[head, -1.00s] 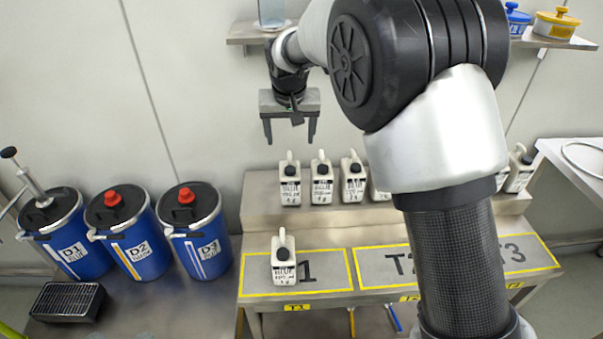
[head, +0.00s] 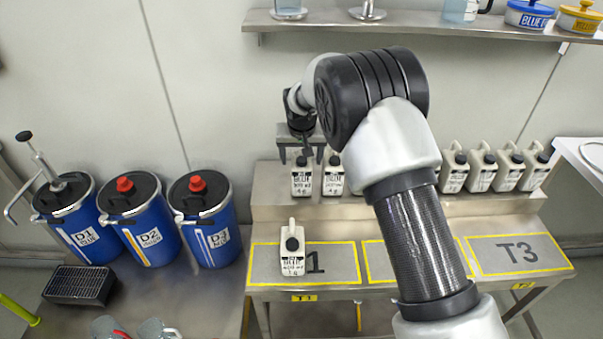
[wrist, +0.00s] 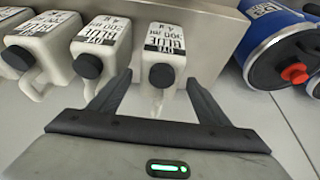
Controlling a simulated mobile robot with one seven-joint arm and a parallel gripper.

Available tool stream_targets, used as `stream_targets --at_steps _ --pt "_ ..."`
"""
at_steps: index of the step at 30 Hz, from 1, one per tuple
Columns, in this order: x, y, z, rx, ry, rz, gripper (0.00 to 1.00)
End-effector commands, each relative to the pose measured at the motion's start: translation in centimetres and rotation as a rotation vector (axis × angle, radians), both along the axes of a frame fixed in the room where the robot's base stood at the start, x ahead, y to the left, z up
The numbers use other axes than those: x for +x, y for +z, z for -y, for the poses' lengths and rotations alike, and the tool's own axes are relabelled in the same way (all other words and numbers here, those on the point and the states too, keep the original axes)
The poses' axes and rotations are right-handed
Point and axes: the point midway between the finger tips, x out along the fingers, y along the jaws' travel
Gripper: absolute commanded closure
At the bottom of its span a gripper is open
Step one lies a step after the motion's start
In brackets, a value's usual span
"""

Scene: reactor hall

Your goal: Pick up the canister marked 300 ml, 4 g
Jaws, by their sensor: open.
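A white canister (head: 302,182) with a dark cap stands at the left end of the row on the raised steel shelf. In the wrist view this canister (wrist: 166,44) is upside down; its label reads DYE BLUE, seemingly 300 ml and 4 g. My gripper (head: 301,160) is open at its top. In the wrist view my gripper (wrist: 159,78) has one finger on each side of its cap and handle, without visible contact. The neighbouring canister (wrist: 101,42) reads 200 ml and stands close beside it, just outside one finger.
Another canister (head: 292,252) stands on the T1 area in front. More canisters (head: 482,168) stand along the shelf to the right. Blue drums (head: 208,222) stand at left. A wall shelf (head: 420,30) runs above. The T3 area (head: 520,254) is clear.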

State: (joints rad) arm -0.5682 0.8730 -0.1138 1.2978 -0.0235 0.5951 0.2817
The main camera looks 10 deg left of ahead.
Motion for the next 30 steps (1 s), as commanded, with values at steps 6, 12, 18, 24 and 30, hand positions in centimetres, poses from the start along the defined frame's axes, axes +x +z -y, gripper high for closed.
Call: stream_targets --at_steps 6,12,18,24,30 --pt "0.58 -1.2 -0.12 0.001 -0.001 0.001 0.3" --pt "0.57 -1.17 -0.11 0.0 0.0 0.001 0.36" --pt "0.56 -1.16 -0.11 0.0 0.0 0.001 0.7" --pt "0.55 -1.15 -0.11 0.0 0.0 0.001 1.0" --pt "0.63 -0.97 -0.15 0.002 0.0 0.004 1.0"
